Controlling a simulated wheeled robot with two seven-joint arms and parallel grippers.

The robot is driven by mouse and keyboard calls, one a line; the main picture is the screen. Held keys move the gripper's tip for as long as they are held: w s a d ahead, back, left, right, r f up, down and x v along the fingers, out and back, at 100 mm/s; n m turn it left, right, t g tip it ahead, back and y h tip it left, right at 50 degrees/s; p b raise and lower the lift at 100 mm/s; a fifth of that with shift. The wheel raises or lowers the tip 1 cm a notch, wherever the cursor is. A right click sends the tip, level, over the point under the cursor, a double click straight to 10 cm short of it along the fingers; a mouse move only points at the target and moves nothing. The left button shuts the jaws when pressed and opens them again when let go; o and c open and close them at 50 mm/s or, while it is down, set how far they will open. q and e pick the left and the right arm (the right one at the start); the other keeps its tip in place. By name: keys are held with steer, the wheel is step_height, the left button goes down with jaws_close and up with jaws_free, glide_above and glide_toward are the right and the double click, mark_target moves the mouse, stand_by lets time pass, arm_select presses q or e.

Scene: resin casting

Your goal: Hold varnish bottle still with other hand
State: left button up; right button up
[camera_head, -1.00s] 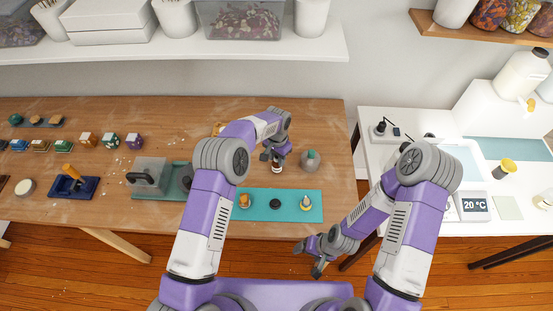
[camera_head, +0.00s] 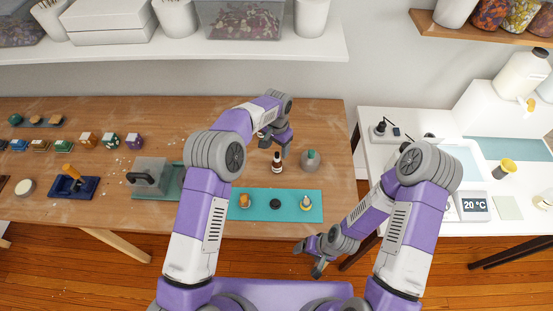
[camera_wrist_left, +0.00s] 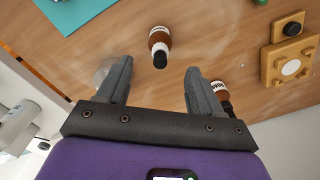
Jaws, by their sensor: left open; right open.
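A small brown bottle (camera_head: 277,166) with a dark cap and a white label stands on the wooden bench behind the teal mat. It also shows in the left wrist view (camera_wrist_left: 160,40), ahead of the gap between my fingers and touched by neither. A second brown bottle (camera_wrist_left: 222,92) is partly hidden by a finger there. I cannot read either label, so I cannot tell which holds varnish. My left gripper (camera_head: 275,145) is open and empty, just behind the first bottle; its fingers fill the wrist view's middle (camera_wrist_left: 158,70). My right gripper (camera_head: 310,262) is open and empty, low in front of the benches.
The teal mat (camera_head: 285,213) carries several small items. A wooden block with a white disc (camera_wrist_left: 290,67) is at the wrist view's right. A white table (camera_head: 385,150) stands to the right.

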mark_target(277, 153)
arm_select(q)
step_height(277, 153, up, 4)
steer(key=shift+r, duration=0.45)
steer(key=shift+c, duration=1)
steer(key=shift+r, duration=0.15)
step_height(277, 153, down, 10)
steer(key=n, duration=1)
steer(key=shift+n, duration=0.3)
steer(key=shift+c, duration=0.4)
